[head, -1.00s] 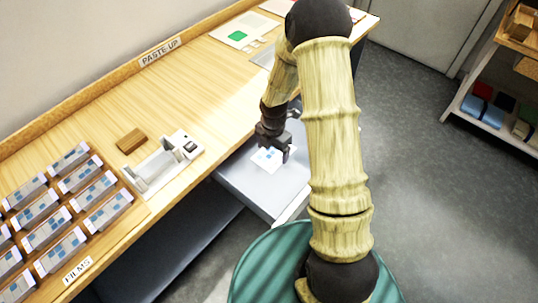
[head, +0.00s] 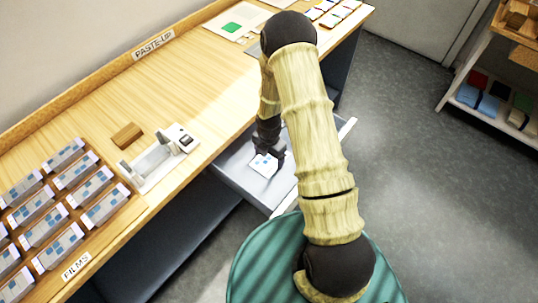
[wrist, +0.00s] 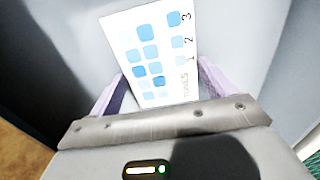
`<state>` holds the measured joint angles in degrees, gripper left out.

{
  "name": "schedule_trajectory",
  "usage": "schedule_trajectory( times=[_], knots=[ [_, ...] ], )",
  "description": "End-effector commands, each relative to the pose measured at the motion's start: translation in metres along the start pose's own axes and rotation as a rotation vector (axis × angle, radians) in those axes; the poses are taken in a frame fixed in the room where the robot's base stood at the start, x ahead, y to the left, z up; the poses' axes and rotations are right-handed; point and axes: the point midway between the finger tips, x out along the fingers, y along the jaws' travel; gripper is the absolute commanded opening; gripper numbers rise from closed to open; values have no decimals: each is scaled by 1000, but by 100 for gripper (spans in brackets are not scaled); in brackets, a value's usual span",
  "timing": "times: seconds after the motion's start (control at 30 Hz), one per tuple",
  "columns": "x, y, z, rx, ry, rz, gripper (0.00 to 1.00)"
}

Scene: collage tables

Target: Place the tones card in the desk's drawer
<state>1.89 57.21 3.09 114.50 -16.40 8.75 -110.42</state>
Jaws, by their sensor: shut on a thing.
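The tones card (head: 263,166) is white with blue squares. In the wrist view the card (wrist: 150,50) shows the printed word TONES and the numbers 1, 2, 3. My gripper (head: 271,155) is shut on the card; its pale purple fingers show at either side of the card in the wrist view. The desk's drawer (head: 240,176) is pulled out below the desktop, with a grey inside. The card is over the drawer's inside; I cannot tell whether it touches the floor of the drawer. The arm hides part of the drawer.
The wooden desk (head: 100,120) holds a rack of film boxes (head: 60,205), a brown block (head: 127,136) and a white device (head: 160,158). Sheets and small cards lie at its far end. A shelf (head: 490,112) stands at the right. The grey floor between is clear.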

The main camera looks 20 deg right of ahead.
Motion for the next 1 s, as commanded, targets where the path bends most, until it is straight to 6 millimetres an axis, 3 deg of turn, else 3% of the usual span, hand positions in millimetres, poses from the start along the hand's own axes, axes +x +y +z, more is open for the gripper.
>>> schedule_trajectory(
  times=[0.3,0.33,0.4,0.43,0.77,1.0],
  knots=[
    [3,0,0,1,0,0,61],
    [3,0,0,1,0,0,84],
    [2,0,0,1,0,0,98],
    [2,0,0,1,0,0,100],
    [-4,0,0,0,-1,1,100],
    [-36,1,1,1,-2,4,100]
  ],
)
